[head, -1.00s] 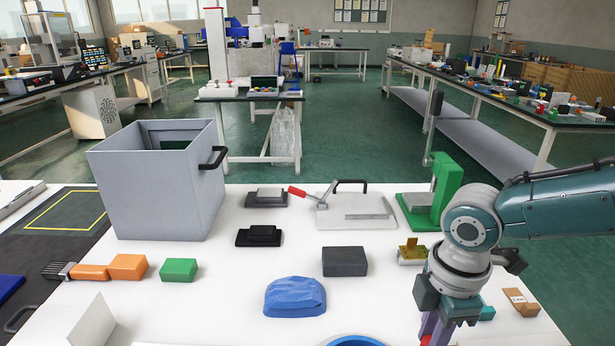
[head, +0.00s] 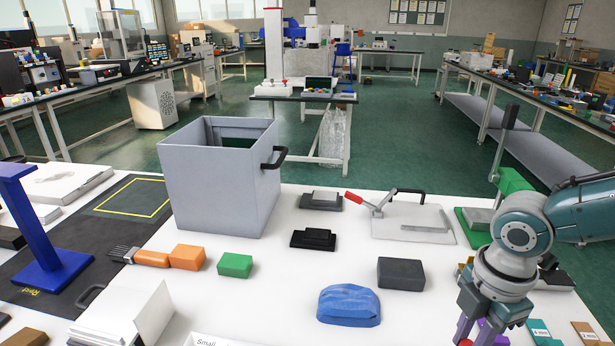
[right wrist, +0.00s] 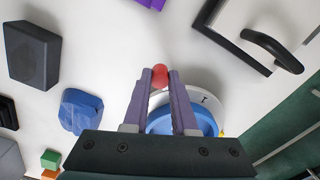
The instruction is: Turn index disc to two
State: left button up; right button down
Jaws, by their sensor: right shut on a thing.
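The index disc (right wrist: 205,118) shows in the right wrist view as a blue round part with a pale outer ring that carries a "1" mark; my gripper body hides much of it. A red ball knob (right wrist: 160,76) sits between the purple fingertips of my right gripper (right wrist: 161,82), which is shut on it. In the head view my right gripper (head: 477,329) points down at the lower right edge, with a bit of red at its tips. The disc itself is outside the head view. My left gripper is in neither view.
A blue cloth-like lump (head: 348,305) and a dark grey block (head: 401,274) lie left of the right gripper. A toggle clamp plate (head: 420,225) and a green stand (head: 470,219) are behind. A grey bin (head: 215,190) stands further left.

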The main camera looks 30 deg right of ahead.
dwell(0.5)
jog(key=c, duration=0.7)
grip_release()
jog(key=shift+w, duration=0.1)
notch_tip(320, 180, up, 9)
jog(key=p, duration=0.2)
jog(key=shift+f+p, duration=0.2)
jog(key=shift+p, duration=0.1)
jog(key=shift+r, duration=0.65)
